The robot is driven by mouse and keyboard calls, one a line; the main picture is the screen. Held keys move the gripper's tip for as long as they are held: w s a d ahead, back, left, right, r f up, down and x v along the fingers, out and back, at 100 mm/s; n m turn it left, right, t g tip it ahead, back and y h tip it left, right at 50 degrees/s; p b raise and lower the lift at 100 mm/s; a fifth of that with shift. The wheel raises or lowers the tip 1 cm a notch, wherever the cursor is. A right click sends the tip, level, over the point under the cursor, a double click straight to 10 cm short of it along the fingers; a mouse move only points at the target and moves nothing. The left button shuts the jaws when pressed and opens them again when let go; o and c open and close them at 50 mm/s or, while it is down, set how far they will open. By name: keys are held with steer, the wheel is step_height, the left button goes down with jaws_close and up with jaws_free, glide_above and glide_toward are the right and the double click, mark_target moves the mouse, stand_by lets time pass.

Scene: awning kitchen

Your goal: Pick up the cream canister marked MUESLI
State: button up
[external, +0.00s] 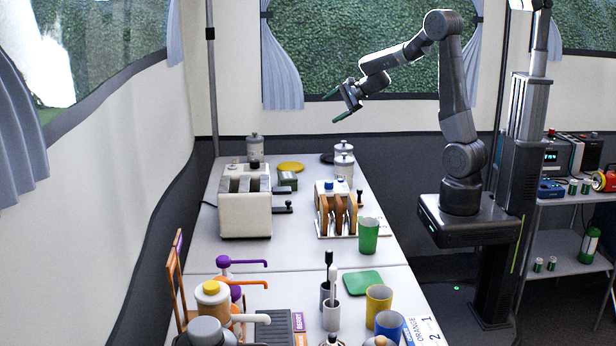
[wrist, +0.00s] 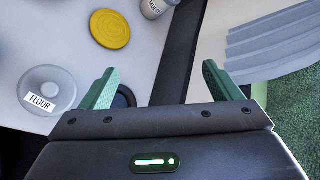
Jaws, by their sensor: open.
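A pale grey-cream canister (wrist: 154,7) is cut off by the top edge of the wrist view. Its small label is only partly readable and seems to say MUESLI. It appears to be the upright lidded canister (external: 255,149) at the far left back of the table in the external view. My gripper (external: 345,101) is high in the air, right of the table's far end, well apart from that canister. In the wrist view my gripper (wrist: 159,70) has its green fingers wide apart with nothing between them.
A canister marked FLOUR (wrist: 50,92), a yellow disc (wrist: 110,29) and a dark round dish (wrist: 123,97) are nearby. A toaster (external: 245,212) stands in front of the far left canister. The wall with a curtain (external: 281,60) is close behind the table.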

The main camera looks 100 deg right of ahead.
steer(key=n+g+h+p, duration=0.1)
steer(key=n+g+p, duration=0.35)
steer(key=n, duration=1.45)
glide_toward(250, 146)
step_height(250, 146, up, 2)
steer(key=s+g+b, duration=0.1)
steer(key=g+b, duration=0.1)
steer(key=shift+t, duration=0.25)
steer(key=x, duration=0.4)
steer(key=d+p+x, duration=0.1)
steer(key=x, duration=0.3)
steer(key=shift+d, duration=0.2)
steer(key=shift+w+d+f+p, duration=0.35)
steer(key=shift+w+f+p, duration=0.1)
steer(key=shift+w+f, duration=0.2)
steer(key=shift+w+d+f+p, duration=0.3)
steer(key=shift+w+f+p, duration=0.15)
steer(key=shift+f, duration=0.25)
steer(key=shift+x, duration=0.75)
